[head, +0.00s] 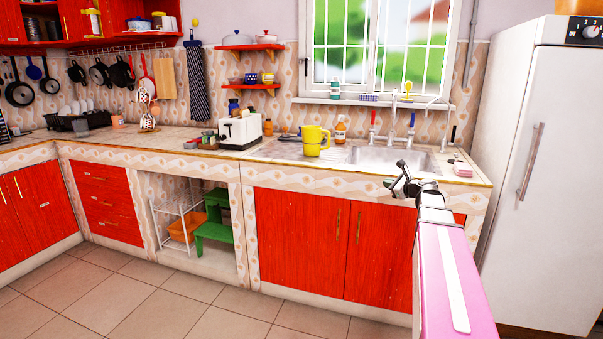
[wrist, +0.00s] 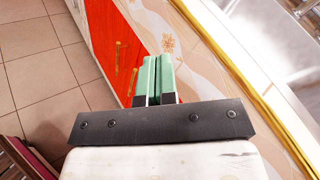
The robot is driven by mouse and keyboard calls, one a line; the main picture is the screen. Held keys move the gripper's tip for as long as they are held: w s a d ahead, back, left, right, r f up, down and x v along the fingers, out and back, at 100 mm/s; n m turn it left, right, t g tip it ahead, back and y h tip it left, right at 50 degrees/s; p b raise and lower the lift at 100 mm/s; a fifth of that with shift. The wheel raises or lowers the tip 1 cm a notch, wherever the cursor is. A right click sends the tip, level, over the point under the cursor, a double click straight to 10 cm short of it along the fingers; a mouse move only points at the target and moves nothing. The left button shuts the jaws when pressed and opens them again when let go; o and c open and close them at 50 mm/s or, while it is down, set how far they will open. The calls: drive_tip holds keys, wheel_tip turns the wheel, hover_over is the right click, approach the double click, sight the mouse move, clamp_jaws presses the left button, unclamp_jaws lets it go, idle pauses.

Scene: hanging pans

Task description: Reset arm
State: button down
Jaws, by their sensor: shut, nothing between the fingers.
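My gripper (head: 402,178) is at the end of my pink and white arm, at the right of the head view. It appears in front of the counter's front edge below the sink. In the wrist view its two green fingers (wrist: 153,78) lie side by side, shut and empty. Behind them in that view are the red cabinet doors (wrist: 116,50) and the patterned counter front (wrist: 185,45). The gripper seems clear of the counter, but the exact gap cannot be told.
The counter edge (head: 330,172) runs along the back. On it are a yellow pitcher (head: 312,142), a white toaster (head: 240,130) and a sink (head: 395,158). Pans (head: 50,84) hang on the left wall. A white fridge (head: 545,150) stands at the right. The tiled floor (head: 170,300) is open.

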drive_tip(key=s+a+f+n+g+h, duration=0.1)
drive_tip(key=s+a+f+n+g, duration=0.5)
drive_tip(key=a+f, duration=0.4)
drive_tip(key=s+a+f+n+g+h, duration=0.3)
drive_tip(key=s+f+n, duration=0.5)
drive_tip(key=s, duration=0.3)
drive_tip(key=s+a+f+n+g+h, duration=0.2)
drive_tip(key=s+f+n+g+h, duration=0.2)
drive_tip(key=s+f+n, duration=0.5)
drive_tip(key=s+f+h, duration=0.1)
drive_tip(key=s+f, duration=0.1)
drive_tip(key=s, duration=0.1)
drive_tip(key=shift+a+f, duration=0.15)
drive_tip(key=shift+a, duration=0.25)
